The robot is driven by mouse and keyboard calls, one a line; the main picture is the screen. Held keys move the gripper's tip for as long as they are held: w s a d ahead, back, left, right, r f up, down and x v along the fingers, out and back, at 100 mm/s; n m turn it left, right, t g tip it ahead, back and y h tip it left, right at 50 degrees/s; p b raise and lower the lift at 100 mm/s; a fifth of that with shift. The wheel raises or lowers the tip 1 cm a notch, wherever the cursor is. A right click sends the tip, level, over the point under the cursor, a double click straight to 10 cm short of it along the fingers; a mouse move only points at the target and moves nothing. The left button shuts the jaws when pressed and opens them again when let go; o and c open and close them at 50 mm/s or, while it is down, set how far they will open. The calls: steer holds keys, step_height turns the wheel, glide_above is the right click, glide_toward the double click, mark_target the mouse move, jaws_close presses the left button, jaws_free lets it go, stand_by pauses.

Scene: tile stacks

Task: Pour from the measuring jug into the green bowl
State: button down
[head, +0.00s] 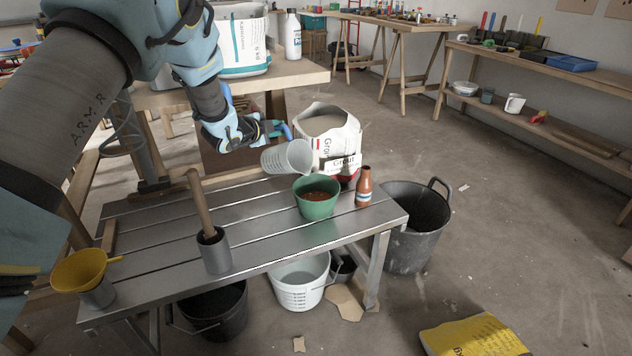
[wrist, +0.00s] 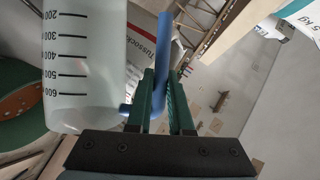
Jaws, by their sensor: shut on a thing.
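The measuring jug (head: 288,157) is translucent with a blue handle. It is held tilted in the air, just above and left of the green bowl. My gripper (head: 277,128) is shut on the jug's blue handle (wrist: 163,50). In the wrist view the jug (wrist: 85,60) fills the left side, with black marks from 200 to 600. I cannot make out its contents. The green bowl (head: 317,207) stands upright near the right end of the slatted metal table and holds reddish-brown stuff. Its green edge also shows in the wrist view (wrist: 22,72), partly behind the jug.
A brown bottle (head: 364,188) stands just right of the bowl. An open grout bag (head: 338,140) stands behind it. A grey pot with a wooden-handled tool (head: 214,250) and a yellow funnel (head: 80,270) are on the table (head: 270,232). Buckets stand below and beside it.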

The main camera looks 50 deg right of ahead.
steer(key=shift+w+f+n+g+p, duration=0.4)
steer(key=shift+w+f+n+p, duration=0.15)
steer(key=shift+w+p, duration=0.3)
steer(key=shift+w+f+n+g+p, duration=0.1)
steer(key=shift+w+n+g+p, duration=0.3)
steer(key=shift+p, duration=0.7)
steer(key=f, duration=0.1)
steer(key=w+f+n, duration=0.1)
steer(key=f+p, duration=0.1)
steer(key=shift+w+d+f+g, duration=0.1)
steer(key=shift+w+g, duration=0.15)
steer(key=shift+g, duration=0.15)
steer(key=shift+w+f+n+g+y+p, duration=0.2)
steer(key=shift+w+n+g+y+p, duration=0.1)
steer(key=shift+w+n+g+p, duration=0.25)
steer(key=w+f+n+g+b, duration=0.3)
steer(key=w+f+n+b, duration=0.1)
steer(key=b, duration=0.4)
steer(key=shift+w+d+f+b, duration=0.15)
steer(key=shift+w+f+b, duration=0.25)
steer(key=shift+w+f, duration=0.3)
